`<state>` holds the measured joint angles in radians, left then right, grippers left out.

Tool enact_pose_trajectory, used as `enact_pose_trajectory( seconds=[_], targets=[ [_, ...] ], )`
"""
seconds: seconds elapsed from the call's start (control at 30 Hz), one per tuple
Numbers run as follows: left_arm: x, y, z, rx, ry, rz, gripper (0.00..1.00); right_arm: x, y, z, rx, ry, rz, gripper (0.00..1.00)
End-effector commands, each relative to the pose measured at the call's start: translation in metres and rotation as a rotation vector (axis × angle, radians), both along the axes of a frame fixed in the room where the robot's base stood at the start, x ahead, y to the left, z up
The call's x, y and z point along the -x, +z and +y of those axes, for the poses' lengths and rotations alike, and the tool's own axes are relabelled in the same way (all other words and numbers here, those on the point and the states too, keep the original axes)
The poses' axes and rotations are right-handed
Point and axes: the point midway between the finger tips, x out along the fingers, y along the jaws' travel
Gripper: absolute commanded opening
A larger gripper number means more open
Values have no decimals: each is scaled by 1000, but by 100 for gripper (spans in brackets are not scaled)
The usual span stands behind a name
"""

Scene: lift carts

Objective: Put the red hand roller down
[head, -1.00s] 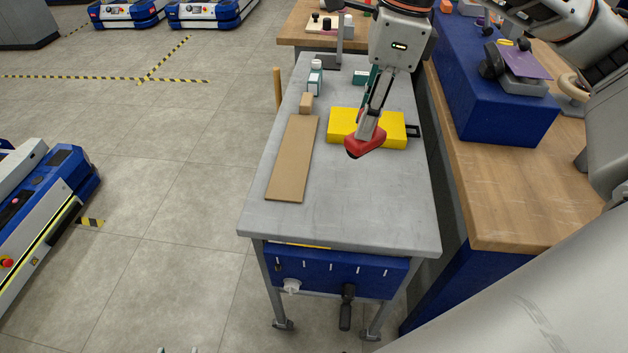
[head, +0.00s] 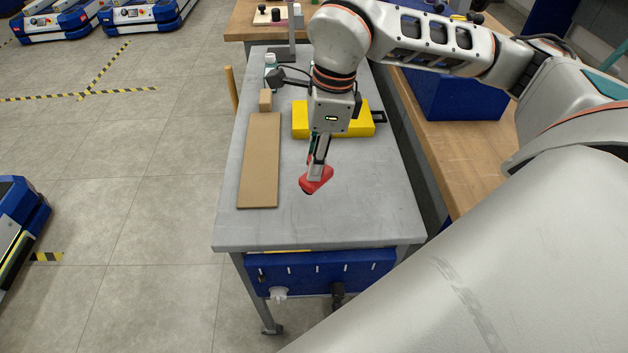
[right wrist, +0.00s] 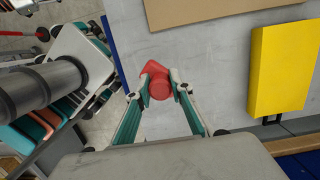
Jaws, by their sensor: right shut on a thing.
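The red hand roller (head: 316,180) is held between the fingertips of my right gripper (head: 317,168), which points down over the grey cart top (head: 330,225). In the right wrist view the red roller (right wrist: 159,80) sits between both fingers of the right gripper (right wrist: 160,86), with bare grey cart surface around it. I cannot tell whether the roller touches the cart top. My left gripper is not in view.
A brown board (head: 261,160) lies on the cart left of the roller, with a small tan block (head: 265,99) behind it. A yellow case (head: 358,120) lies behind the gripper. The cart's front part is clear. A wooden bench (head: 445,165) stands at the right.

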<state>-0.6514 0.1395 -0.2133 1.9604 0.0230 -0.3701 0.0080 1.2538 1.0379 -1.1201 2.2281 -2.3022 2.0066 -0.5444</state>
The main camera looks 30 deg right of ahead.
Motion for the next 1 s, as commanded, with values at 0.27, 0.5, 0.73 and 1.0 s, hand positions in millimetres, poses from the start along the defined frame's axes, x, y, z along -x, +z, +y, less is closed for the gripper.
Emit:
enact_pose_trajectory(
  seconds=[0.27,0.5,0.73,1.0],
  targets=[
    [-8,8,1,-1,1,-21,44,0,-21,0,0,-1,0,4],
    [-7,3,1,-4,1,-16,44,1,-54,0,-1,-1,3,4],
    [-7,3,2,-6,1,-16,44,0,-58,0,-1,0,-2,4],
    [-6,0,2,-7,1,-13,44,0,-62,0,0,0,-1,31]
  ],
)
